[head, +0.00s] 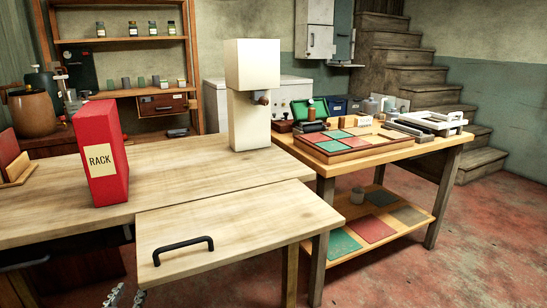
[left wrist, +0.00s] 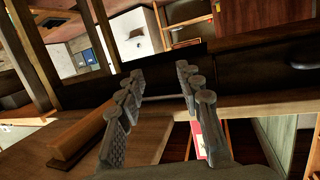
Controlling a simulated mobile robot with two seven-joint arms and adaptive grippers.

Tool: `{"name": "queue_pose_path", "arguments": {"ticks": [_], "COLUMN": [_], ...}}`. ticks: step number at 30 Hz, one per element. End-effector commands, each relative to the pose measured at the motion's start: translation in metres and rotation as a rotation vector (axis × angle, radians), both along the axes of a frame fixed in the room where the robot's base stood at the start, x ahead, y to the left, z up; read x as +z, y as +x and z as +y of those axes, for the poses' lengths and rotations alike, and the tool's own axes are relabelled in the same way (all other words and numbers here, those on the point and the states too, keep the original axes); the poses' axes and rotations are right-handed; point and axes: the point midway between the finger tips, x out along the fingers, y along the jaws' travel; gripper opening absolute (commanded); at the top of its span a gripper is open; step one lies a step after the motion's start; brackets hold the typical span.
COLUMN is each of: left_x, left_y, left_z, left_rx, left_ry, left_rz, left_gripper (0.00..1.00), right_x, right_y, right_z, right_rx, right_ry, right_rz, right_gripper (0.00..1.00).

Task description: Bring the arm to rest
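My left gripper (head: 126,296) shows at the bottom edge of the head view, low in front of the wooden table (head: 190,185) and left of the panel with a black handle (head: 183,248). Only the finger ends show there. In the left wrist view the two ridged grey fingers of the left gripper (left wrist: 160,78) stand apart with nothing between them. The gripper is open and empty. My right gripper is in neither view.
A red box marked RACK (head: 103,160) and a cream machine (head: 250,115) stand on the table. The handled panel juts out at the front. A second bench (head: 392,150) with coloured tiles stands right. Open red floor (head: 480,235) lies beyond it.

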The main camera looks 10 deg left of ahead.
Motion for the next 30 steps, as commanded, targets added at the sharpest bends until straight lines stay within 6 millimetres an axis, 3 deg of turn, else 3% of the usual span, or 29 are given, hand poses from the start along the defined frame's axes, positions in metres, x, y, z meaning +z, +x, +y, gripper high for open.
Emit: {"name": "queue_pose_path", "arguments": {"ticks": [3, 7, 12, 15, 20, 30], "left_x": [-0.066, -0.128, -0.171, -0.181, -0.186, -0.186], "left_y": [-0.037, -0.1, -0.181, -0.212, -0.231, -0.23], "left_z": [-0.042, -0.081, -0.11, -0.117, -0.12, -0.12], "left_rx": [-0.088, -0.163, -0.216, -0.228, -0.233, -0.233], "left_ry": [-0.012, -0.011, 0.005, 0.015, 0.021, 0.019], "left_rz": [0.29, 0.606, 0.919, 1.027, 1.09, 1.089], "left_gripper": [0.36, 0.36, 0.36, 0.36, 0.36, 0.36], "right_x": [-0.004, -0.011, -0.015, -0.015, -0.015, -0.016], "right_y": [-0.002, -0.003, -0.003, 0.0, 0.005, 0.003], "right_z": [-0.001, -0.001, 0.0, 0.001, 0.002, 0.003], "right_rx": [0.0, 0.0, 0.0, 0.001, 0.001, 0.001], "right_ry": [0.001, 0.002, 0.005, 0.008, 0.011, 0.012], "right_rz": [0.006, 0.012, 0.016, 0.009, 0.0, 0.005], "right_gripper": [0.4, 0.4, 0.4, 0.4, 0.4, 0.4]}}
